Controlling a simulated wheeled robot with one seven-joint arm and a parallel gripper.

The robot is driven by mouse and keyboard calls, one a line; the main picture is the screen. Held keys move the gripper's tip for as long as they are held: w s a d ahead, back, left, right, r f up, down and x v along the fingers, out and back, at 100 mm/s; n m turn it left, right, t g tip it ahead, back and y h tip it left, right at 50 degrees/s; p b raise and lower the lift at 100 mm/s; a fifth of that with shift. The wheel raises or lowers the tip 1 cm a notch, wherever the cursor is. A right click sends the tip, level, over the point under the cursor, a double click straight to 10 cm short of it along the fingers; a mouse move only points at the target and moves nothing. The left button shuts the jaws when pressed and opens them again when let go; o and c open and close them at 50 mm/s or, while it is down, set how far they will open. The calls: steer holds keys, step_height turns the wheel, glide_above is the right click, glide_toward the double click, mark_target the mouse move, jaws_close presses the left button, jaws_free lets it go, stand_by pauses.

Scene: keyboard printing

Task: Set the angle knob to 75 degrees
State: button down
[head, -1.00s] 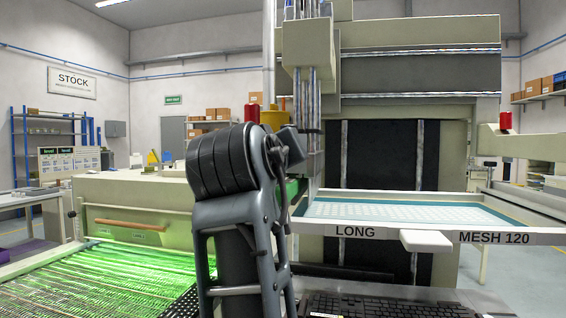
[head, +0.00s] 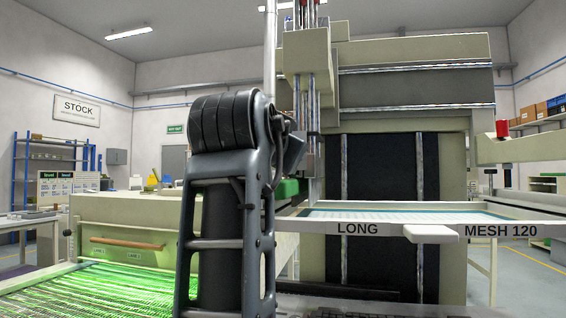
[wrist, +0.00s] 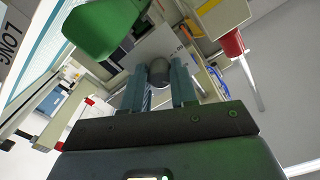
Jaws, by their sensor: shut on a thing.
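In the wrist view, my gripper (wrist: 159,86) has its two blue-grey fingers on either side of a grey round knob (wrist: 158,71). The fingers are shut on the knob. Behind it is a pale plate (wrist: 158,46) with small dark marks that I cannot read, so the knob's angle cannot be told. In the head view, my own dark arm stands in front, and the knob and fingertips are hidden behind it.
A green part (wrist: 103,28) is close to the left of my fingers, and a red cap (wrist: 232,44) is to the right. In the head view, the screen frame (head: 400,229) labelled LONG and MESH 120 extends right of my arm. A green-lit bed (head: 100,290) lies at lower left.

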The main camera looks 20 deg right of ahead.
steer(key=m+b, duration=0.2)
steer(key=m, duration=0.2)
steer(key=shift+f+m+b, duration=0.1)
steer(key=shift+m+b, duration=0.2)
steer(key=shift+b, duration=0.1)
steer(key=m+b, duration=0.2)
steer(key=m, duration=0.1)
steer(key=shift+m, duration=0.4)
steer(key=m+b, duration=0.1)
steer(key=m, duration=0.3)
steer(key=shift+b, duration=0.4)
steer(key=shift+m+b, duration=0.5)
steer(key=shift+m, duration=1.6)
steer(key=c, duration=0.9)
jaws_free()
steer(key=shift+s+a, duration=0.1)
